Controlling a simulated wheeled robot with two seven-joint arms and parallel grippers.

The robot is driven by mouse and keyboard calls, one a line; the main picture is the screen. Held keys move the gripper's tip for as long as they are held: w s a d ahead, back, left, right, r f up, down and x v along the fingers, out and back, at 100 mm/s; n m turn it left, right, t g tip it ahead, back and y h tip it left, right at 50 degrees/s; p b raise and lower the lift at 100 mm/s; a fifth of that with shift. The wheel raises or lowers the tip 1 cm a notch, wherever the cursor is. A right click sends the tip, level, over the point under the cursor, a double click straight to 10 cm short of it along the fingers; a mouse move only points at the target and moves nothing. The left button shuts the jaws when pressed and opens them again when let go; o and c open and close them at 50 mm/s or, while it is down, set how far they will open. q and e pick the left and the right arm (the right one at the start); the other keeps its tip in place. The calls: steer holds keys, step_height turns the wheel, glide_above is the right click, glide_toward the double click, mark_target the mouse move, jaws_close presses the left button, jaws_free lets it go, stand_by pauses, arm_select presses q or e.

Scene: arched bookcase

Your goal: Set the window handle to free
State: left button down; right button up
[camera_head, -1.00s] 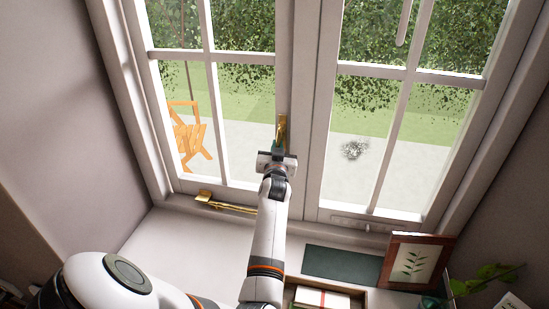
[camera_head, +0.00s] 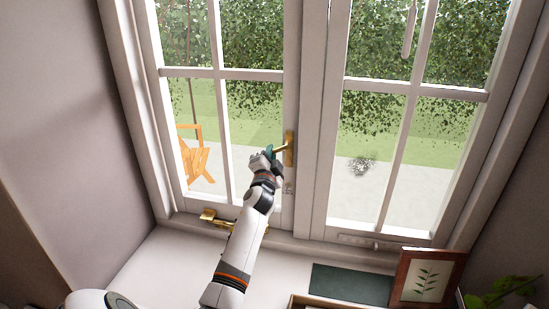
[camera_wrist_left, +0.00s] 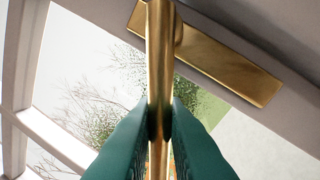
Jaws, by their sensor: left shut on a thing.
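The brass window handle (camera_head: 283,147) is on the inner stile of the left window sash. Its upright backplate is fixed to the frame, and its lever points left, about level and tilted slightly down at its tip. In the left wrist view the lever (camera_wrist_left: 160,55) runs between the green fingers, with the brass backplate behind it. My left gripper (camera_head: 270,153) is shut on the lever's outer part; its fingers also show in the left wrist view (camera_wrist_left: 160,120). The gripper hides the lever's tip in the head view. My right gripper is out of view.
A brass window stay (camera_head: 208,215) lies along the bottom of the left sash. On the sill are a dark green flat thing (camera_head: 350,284), a framed leaf picture (camera_head: 425,278) and a plant (camera_head: 495,290). The sill's left part is clear.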

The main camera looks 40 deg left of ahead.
arm_select(q)
steer(key=m, duration=0.1)
steer(key=r+m, duration=0.1)
steer(key=m+p, duration=0.1)
steer(key=shift+s+a+r+m+t, duration=0.25)
steer(key=shift+a+r+m+t, duration=0.05)
steer(key=shift+a+r, duration=0.1)
steer(key=shift+a+r+m+h, duration=0.1)
steer(key=shift+r+m+h, duration=0.15)
steer(key=shift+m, duration=0.3)
steer(key=shift+r+m+h, duration=0.15)
steer(key=shift+m+h, duration=0.2)
steer(key=shift+m, duration=0.2)
steer(key=c, duration=1.5)
jaws_free()
steer(key=shift+a, duration=0.15)
